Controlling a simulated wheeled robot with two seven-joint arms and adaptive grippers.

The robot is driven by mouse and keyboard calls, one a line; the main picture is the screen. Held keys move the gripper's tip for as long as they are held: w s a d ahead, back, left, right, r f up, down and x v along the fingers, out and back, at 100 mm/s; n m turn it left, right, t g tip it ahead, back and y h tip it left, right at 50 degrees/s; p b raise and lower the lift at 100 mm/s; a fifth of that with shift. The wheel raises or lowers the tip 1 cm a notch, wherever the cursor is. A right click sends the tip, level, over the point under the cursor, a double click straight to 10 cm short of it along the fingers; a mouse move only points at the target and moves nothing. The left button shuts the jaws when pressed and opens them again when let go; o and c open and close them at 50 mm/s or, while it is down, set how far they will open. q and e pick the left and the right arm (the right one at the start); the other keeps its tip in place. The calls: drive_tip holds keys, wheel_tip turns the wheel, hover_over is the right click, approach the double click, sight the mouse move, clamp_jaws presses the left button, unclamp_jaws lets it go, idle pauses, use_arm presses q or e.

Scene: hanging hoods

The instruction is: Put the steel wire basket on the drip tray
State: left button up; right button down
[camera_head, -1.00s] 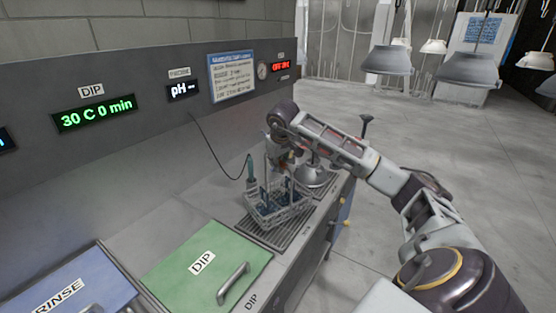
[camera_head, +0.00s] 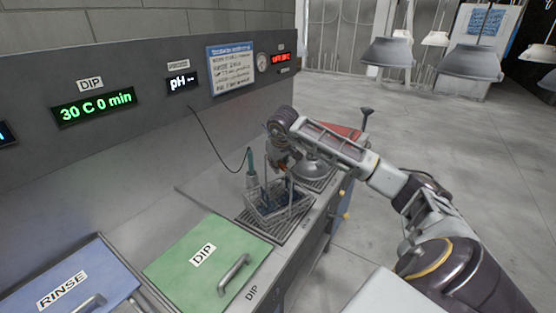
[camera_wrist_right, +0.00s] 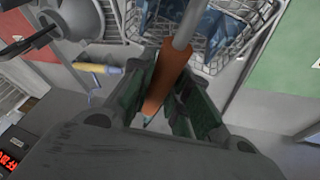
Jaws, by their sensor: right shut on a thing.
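The steel wire basket (camera_head: 282,207) has dark blue contents and hangs upright below my right gripper (camera_head: 287,167) in the head view. My right gripper is shut on the basket's orange-brown grip, which shows in the right wrist view (camera_wrist_right: 168,78) on a steel rod. The basket's wire mesh shows at the top of that view (camera_wrist_right: 207,55). The drip tray (camera_head: 260,231), a slatted steel grille, is directly under the basket. Whether the basket's bottom touches the slats is hard to tell. My left gripper is not in view.
A green DIP lid (camera_head: 205,262) and a blue RINSE lid (camera_head: 68,285) lie left of the tray. A green-handled probe (camera_head: 250,165) on a cable stands close behind the basket.

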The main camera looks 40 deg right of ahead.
drive_tip(key=shift+f, duration=0.1)
idle(0.4)
drive_tip(key=c, duration=1.3)
unclamp_jaws()
drive_tip(key=shift+f, duration=0.1)
drive_tip(key=shift+c, duration=0.2)
drive_tip(key=v, duration=1.2)
drive_tip(key=shift+b, duration=0.35)
drive_tip(key=shift+a, duration=0.1)
